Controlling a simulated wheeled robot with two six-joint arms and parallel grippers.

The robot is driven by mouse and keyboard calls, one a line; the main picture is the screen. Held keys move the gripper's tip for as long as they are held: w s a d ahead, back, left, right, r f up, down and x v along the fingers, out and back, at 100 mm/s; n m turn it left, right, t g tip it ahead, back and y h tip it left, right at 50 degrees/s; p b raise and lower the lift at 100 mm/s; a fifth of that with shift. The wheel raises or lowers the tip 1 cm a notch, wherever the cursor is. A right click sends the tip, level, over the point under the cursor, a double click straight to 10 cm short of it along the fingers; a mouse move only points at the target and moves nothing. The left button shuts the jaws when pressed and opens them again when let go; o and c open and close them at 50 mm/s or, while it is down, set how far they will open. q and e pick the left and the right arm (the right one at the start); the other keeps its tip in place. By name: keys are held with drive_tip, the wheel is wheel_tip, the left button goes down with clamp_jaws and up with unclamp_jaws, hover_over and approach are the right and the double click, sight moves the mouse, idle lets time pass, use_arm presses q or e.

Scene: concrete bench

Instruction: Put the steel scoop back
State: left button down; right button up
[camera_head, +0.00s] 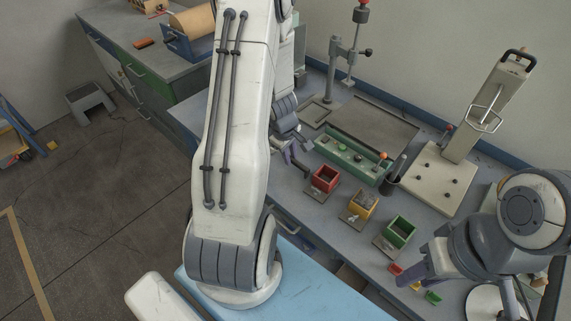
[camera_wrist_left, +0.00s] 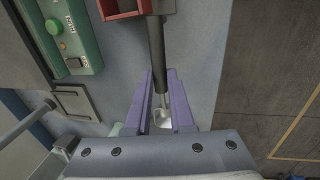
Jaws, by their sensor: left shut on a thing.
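The steel scoop (camera_wrist_left: 158,50) shows in the left wrist view, with a long dark handle and a shiny steel end (camera_wrist_left: 162,118) between the purple fingers. My left gripper (camera_wrist_left: 160,108) is shut on it.
Yellow (camera_head: 360,206) and green (camera_head: 399,233) bins follow the red one. A dark cup (camera_head: 389,186) with a rod in it stands behind them, beside a green control box (camera_head: 350,158). A tall lever device (camera_head: 455,165) stands at right. Small coloured pieces (camera_head: 395,269) lie near my right gripper.

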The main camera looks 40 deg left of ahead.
use_arm(q)
drive_tip(key=shift+w+a+f, duration=0.15)
drive_tip(key=shift+a+f, duration=0.2)
drive_tip(key=shift+a, duration=0.25)
drive_tip(key=shift+w+a+f, duration=0.1)
drive_tip(key=shift+a+f, duration=0.25)
drive_tip(key=shift+a, duration=0.25)
drive_tip(key=shift+a+f, duration=0.15)
drive_tip(key=shift+f, duration=0.05)
wheel_tip(320, 180, down, 4)
drive_tip(key=b, duration=0.2)
drive_tip(key=shift+r+b, duration=0.1)
drive_tip(key=shift+b, duration=0.25)
drive_tip(key=c, duration=0.8)
unclamp_jaws()
